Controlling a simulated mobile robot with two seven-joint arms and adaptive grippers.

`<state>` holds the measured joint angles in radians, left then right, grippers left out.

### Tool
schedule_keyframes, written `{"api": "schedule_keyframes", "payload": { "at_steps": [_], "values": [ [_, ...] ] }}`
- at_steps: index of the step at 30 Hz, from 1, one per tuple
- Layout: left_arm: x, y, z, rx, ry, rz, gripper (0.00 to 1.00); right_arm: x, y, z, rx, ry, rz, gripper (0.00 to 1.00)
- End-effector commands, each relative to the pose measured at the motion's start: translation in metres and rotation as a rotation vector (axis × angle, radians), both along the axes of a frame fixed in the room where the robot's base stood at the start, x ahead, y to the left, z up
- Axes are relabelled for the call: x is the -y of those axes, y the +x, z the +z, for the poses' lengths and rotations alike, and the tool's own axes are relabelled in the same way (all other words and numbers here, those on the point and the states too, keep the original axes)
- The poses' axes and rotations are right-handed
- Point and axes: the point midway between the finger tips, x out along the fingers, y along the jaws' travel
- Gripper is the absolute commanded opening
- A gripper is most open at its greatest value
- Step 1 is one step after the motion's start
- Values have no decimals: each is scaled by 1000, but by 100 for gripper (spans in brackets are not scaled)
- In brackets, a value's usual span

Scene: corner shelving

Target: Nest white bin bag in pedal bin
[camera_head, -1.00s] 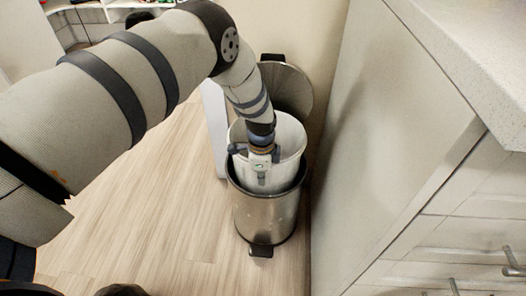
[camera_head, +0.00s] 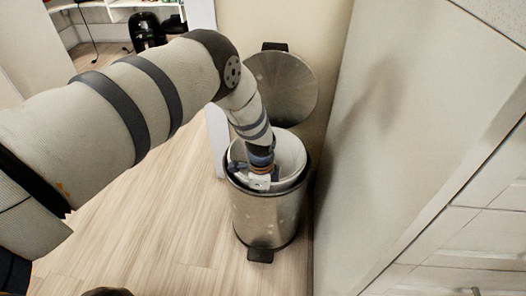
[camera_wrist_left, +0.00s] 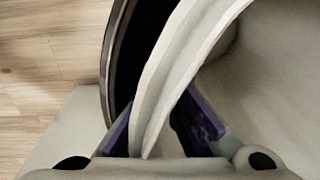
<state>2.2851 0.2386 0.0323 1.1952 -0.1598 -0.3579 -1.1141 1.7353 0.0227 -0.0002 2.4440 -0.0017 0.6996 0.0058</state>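The pedal bin (camera_head: 266,218) is a brushed-steel cylinder standing upright on the floor. Its round lid (camera_head: 285,88) is open, upright behind it. The white bin bag (camera_head: 291,152) is a stiff, open-topped, tub-like liner. It sits mostly down inside the bin, with its rim showing above the bin's edge. My left gripper (camera_head: 260,183) is at the bag's near side, over the bin mouth. In the left wrist view the bag's wall (camera_wrist_left: 186,58) runs between the fingers of my left gripper (camera_wrist_left: 155,112), which appear closed on it. My right gripper is not in view.
A pale wall stands close behind the bin, and a white cabinet side (camera_head: 400,130) is close on the right. A white panel (camera_head: 217,140) stands just left of the bin. The wooden floor (camera_head: 150,230) at left is clear. Shelves with dark items (camera_head: 146,30) are far back.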

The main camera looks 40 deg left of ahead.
Motion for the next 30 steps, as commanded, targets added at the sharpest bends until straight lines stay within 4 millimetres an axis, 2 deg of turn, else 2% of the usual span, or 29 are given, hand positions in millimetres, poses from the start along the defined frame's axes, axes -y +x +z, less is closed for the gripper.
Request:
{"api": "schedule_keyframes", "payload": {
  "at_steps": [3, 12, 25, 26, 29, 30],
  "values": [
    [0, -2, -15, -5, -1, 0, 0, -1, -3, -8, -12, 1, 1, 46],
    [0, -4, -39, -10, -1, 0, 0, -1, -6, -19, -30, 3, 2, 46],
    [1, -4, -44, -10, -1, 0, 0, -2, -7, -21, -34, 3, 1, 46],
    [1, -4, -44, -10, -1, 0, 5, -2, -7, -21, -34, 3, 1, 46],
    [1, -5, -44, -11, -1, 0, 27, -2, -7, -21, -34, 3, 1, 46],
    [1, -5, -44, -11, -1, 0, 28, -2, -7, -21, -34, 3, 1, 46]
  ]
}}
